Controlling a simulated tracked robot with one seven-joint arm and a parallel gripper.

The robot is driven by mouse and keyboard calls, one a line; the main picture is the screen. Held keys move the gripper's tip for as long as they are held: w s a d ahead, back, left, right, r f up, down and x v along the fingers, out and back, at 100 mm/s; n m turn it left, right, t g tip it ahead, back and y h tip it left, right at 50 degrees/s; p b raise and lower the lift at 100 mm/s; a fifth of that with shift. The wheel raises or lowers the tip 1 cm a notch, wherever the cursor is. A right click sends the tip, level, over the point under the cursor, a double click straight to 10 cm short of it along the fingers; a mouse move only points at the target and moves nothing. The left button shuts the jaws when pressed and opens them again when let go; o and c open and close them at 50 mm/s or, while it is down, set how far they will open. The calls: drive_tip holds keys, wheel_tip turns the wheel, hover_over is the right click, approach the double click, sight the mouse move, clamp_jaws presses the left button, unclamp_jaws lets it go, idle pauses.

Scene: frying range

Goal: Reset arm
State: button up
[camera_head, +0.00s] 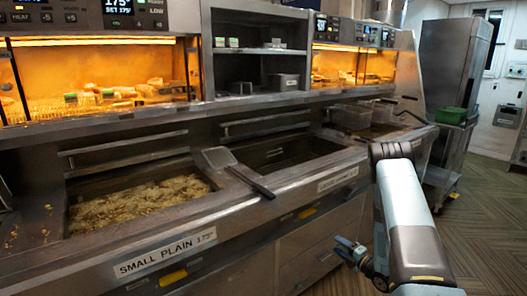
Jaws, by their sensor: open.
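My arm rises from the bottom right and bends at a dark joint near the front edge of the fryer counter (290,192). My gripper (343,250) hangs low in front of the cabinet fronts, left of my arm link, and points left. It is small and partly hidden behind the arm. Its jaws look open, and I see nothing between them. It appears apart from the counter.
A left vat (140,200) holds frying food; a middle vat (275,152) sits beside it. A long-handled scoop (236,172) lies between them. Wire baskets (352,115) sit farther right. A green tub (451,115) is on a trolley. Floor (480,230) at right is clear.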

drive_tip(key=w+d+r+m+h, duration=0.1)
drive_tip(key=w+r+m+h, duration=0.2)
drive_tip(key=r, duration=0.6)
drive_tip(key=w+r+m+h, duration=0.2)
drive_tip(key=w+r+h, duration=0.1)
drive_tip(key=r, duration=0.6)
drive_tip(key=s+r+m+g+h, duration=0.1)
drive_tip(key=s+r+m+h, duration=0.2)
drive_tip(key=r, duration=0.5)
drive_tip(key=s+r+m+g+h, duration=0.1)
drive_tip(key=s+r+m, duration=0.3)
drive_tip(key=r, duration=0.5)
drive_tip(key=s+a+r+m+g+h, duration=0.1)
drive_tip(key=s+a+r+m+g, duration=0.1)
drive_tip(key=s+r+m, duration=0.45)
drive_tip(key=s+a+r+m+g, duration=0.1)
drive_tip(key=s+r, duration=0.3)
drive_tip(key=s, duration=0.6)
drive_tip(key=s+a+m+g, duration=0.2)
drive_tip(key=s+a, duration=0.1)
drive_tip(key=s, duration=0.8)
drive_tip(key=s+a+r+m+g+y, duration=0.1)
drive_tip(key=s+a+m, duration=0.2)
drive_tip(key=s, duration=0.8)
drive_tip(key=shift+s+r+g, duration=0.15)
drive_tip(key=shift+s+g, duration=0.15)
drive_tip(key=shift+g, duration=0.1)
drive_tip(key=shift+d+m, duration=0.1)
drive_tip(key=shift+m, duration=0.15)
drive_tip(key=shift+c, duration=0.5)
